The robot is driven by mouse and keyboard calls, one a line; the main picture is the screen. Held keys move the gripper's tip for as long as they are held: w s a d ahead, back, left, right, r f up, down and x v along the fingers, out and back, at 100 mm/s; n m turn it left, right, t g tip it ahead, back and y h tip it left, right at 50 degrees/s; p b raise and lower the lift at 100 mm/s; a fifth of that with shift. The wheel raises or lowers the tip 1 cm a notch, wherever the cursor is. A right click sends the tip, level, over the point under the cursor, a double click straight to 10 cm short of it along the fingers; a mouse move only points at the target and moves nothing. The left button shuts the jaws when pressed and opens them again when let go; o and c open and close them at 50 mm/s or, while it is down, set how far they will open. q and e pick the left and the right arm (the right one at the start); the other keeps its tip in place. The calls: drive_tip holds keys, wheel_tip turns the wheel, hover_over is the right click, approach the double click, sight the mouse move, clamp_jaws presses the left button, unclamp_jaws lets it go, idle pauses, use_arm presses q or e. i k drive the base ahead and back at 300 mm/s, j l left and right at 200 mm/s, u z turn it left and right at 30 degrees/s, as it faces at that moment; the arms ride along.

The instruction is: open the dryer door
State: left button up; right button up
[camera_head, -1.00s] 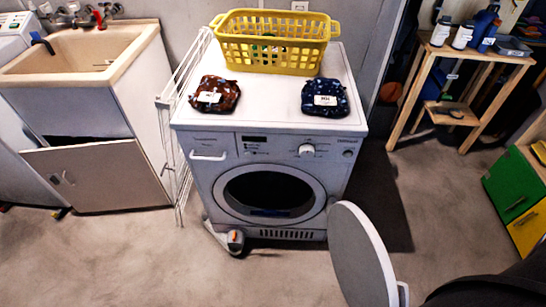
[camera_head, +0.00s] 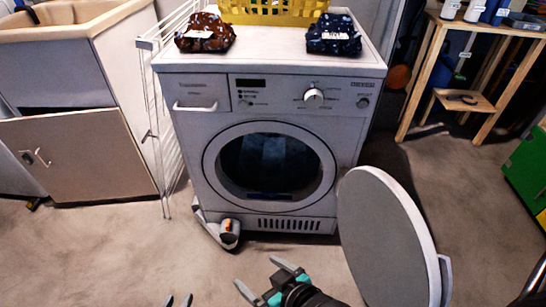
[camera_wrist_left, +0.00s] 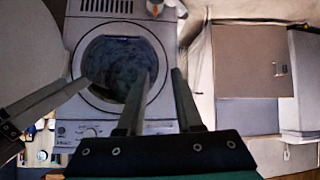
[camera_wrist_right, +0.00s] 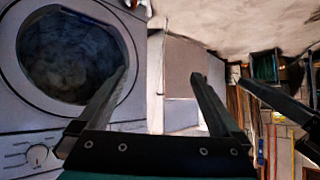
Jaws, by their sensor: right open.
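The white front-loading dryer (camera_head: 350,140) stands ahead of me. Its round grey door (camera_head: 385,240) is swung wide open to the right in the head view. The dark round opening (camera_head: 270,165) is uncovered, with something mottled and bluish inside; it also shows in the left wrist view (camera_wrist_left: 118,65) and right wrist view (camera_wrist_right: 65,55). My left gripper (camera_head: 178,300) is at the bottom edge, fingers apart and empty. My right gripper (camera_head: 260,275) is open and empty on the near side, left of the door. Neither gripper touches the door in the head view.
Two cloth packs, brown (camera_head: 205,32) and dark blue (camera_head: 333,35), lie on the dryer top with a yellow basket (camera_head: 270,12). A drying rack (camera_head: 160,110) and sink cabinet (camera_head: 80,155) stand left. A wooden shelf (camera_head: 465,102) stands right.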

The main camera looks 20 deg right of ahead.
sight(392, 258)
drive_tip(key=z, duration=0.4)
drive_tip(key=i+j+z, duration=0.1)
drive_tip(key=z, duration=0.75)
drive_tip(key=j+z, duration=0.1)
drive_tip(key=z, duration=0.35)
drive_tip(key=j+z, duration=0.1)
drive_tip(key=z, duration=0.3)
